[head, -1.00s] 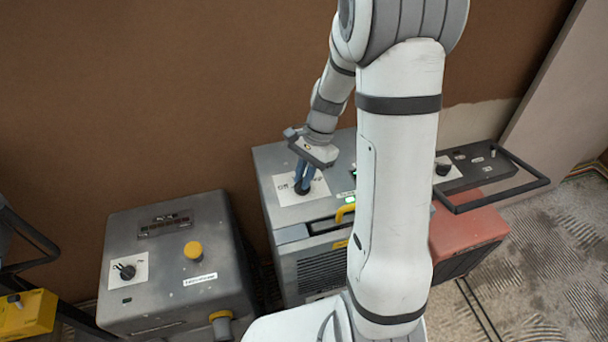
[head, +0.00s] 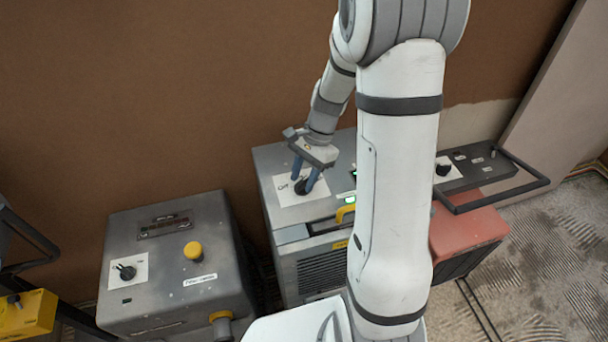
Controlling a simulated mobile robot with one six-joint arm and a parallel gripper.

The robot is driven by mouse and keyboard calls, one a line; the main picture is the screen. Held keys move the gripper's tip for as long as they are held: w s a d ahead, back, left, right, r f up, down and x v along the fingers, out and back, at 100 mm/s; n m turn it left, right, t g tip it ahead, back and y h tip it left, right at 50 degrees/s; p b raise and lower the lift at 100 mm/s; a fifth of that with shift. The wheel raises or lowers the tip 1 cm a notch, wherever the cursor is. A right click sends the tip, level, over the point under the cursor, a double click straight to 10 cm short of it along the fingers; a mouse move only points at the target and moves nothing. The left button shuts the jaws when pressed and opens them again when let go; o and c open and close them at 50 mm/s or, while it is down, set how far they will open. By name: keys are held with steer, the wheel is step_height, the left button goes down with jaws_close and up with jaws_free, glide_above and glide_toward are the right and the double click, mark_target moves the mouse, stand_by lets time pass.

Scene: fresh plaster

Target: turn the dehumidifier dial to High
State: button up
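The grey machine (head: 268,160) under my gripper has a black dial (head: 302,187) on a white label plate (head: 284,194) on its top. "Off" seems to be printed at the plate's left; the other markings are hidden or too small to read. My gripper (head: 304,180) points down at this dial. Its two blue fingers are spread apart, one on each side of the knob, with a gap showing between them. I cannot tell whether either finger touches the knob. The dial's pointer direction is not clear.
A second grey machine (head: 170,285) at left has its own dial (head: 126,272) and a yellow button (head: 193,251). A red machine (head: 470,228) with a black handle and knob stands at right. A yellow box (head: 28,312) is at far left. My arm hides part of the middle machine.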

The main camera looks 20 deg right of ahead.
steer(key=v, duration=0.7)
steer(key=shift+r, duration=0.35)
steer(key=shift+d, duration=0.1)
steer(key=s+a+r+n+t+h, duration=0.1)
steer(key=s+r+n+t+h, duration=0.1)
steer(key=s+r+n, duration=0.2)
steer(key=s+a+r+n+t+h, duration=0.2)
steer(key=s+r+n+t, duration=0.1)
steer(key=s+n, duration=0.5)
steer(key=s+r, duration=0.1)
steer(key=s, duration=0.2)
steer(key=shift+s+r, duration=0.25)
steer(key=shift+s, duration=0.15)
